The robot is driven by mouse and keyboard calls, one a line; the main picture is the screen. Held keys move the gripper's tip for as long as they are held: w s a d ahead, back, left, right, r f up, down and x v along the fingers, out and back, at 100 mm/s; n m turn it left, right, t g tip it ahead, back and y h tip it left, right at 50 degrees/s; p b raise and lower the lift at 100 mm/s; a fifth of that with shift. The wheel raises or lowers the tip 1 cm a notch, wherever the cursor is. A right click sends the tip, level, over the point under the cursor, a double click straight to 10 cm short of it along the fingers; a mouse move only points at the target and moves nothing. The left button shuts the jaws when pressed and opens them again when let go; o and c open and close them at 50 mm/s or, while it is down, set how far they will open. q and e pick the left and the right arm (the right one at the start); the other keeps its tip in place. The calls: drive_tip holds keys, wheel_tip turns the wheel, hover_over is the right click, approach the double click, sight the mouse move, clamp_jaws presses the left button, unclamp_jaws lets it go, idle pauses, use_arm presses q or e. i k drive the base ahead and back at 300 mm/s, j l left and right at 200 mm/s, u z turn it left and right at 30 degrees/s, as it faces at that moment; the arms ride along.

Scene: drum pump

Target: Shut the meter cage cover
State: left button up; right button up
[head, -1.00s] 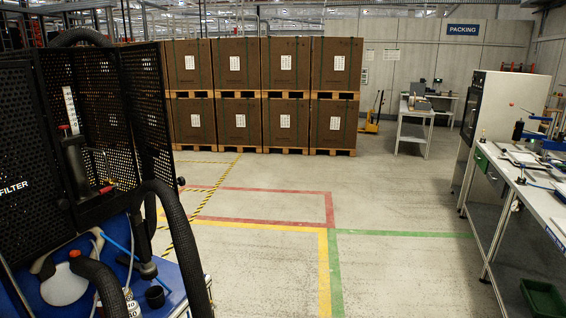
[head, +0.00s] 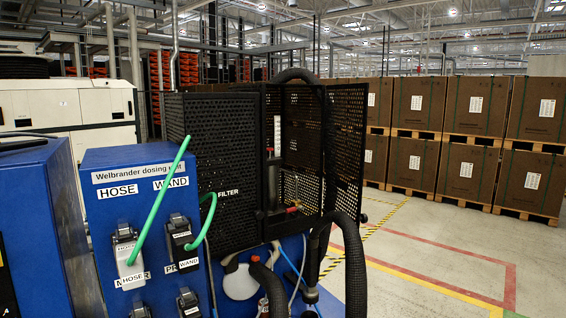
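The meter cage (head: 302,125) is black perforated mesh and stands right of centre in the head view. A clear tube and a dark pump-like body with a red handle (head: 294,209) show in front of its mesh, so its near side looks open. A mesh panel (head: 346,150) stands upright at its right edge, angled to the back mesh; it may be the cover, but I cannot tell for sure. A mesh side marked FILTER (head: 228,192) adjoins on the left. Neither of my grippers is in view.
A blue Welbrander dosing unit (head: 126,166) with green hoses stands at the left, close to me. Stacked brown boxes (head: 470,170) stand behind. The marked floor (head: 430,260) at right is clear.

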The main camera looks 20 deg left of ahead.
sight(347, 111)
drive_tip(key=i+l+u, duration=0.2)
drive_tip(key=u, duration=0.2)
drive_tip(key=i+l+u, duration=0.15)
drive_tip(key=l+u, duration=0.25)
drive_tip(key=i+l+u, duration=0.15)
drive_tip(key=l+u, duration=0.6)
drive_tip(key=l, duration=0.8)
drive_tip(key=i+l+u, duration=0.1)
drive_tip(key=l, duration=0.75)
